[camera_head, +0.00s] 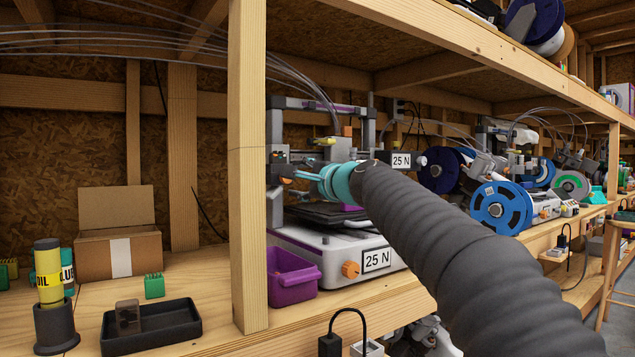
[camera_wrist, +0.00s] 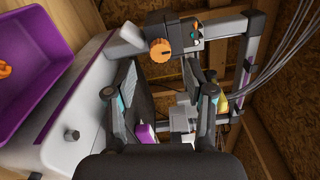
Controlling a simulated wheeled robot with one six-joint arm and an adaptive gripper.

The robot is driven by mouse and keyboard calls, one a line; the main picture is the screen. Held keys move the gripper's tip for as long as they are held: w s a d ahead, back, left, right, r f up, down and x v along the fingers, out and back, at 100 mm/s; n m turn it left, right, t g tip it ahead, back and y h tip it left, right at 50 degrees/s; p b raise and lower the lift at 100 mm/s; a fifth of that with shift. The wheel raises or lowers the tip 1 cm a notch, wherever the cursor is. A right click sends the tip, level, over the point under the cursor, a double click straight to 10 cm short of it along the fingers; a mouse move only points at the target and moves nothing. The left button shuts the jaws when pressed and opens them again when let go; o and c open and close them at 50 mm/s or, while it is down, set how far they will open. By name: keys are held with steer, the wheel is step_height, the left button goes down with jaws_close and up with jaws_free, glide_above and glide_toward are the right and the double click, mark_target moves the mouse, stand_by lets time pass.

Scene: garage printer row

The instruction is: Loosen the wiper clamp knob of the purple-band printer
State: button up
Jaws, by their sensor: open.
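The purple-band printer (camera_head: 325,248) stands on the bench behind the wooden post, with a "25 N" label on its front. Its purple band (camera_wrist: 62,100) shows in the wrist view along the base edge. An orange knob (camera_wrist: 160,49) sits on a dark bracket by the grey frame in the wrist view, beyond my fingertips; I cannot tell for certain that it is the wiper clamp knob. Another orange knob (camera_head: 350,270) is on the front of the base. My gripper (camera_head: 302,173) is open and reaches into the printer frame, its two fingers (camera_wrist: 165,90) apart with nothing held.
A purple bin (camera_head: 292,277) stands in front of the printer, with an orange piece inside. A wooden post (camera_head: 247,170) rises just left of it. Blue spools (camera_head: 500,208) stand right.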

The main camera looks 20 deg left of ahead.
steer(key=v, duration=0.7)
steer(key=shift+s, duration=0.1)
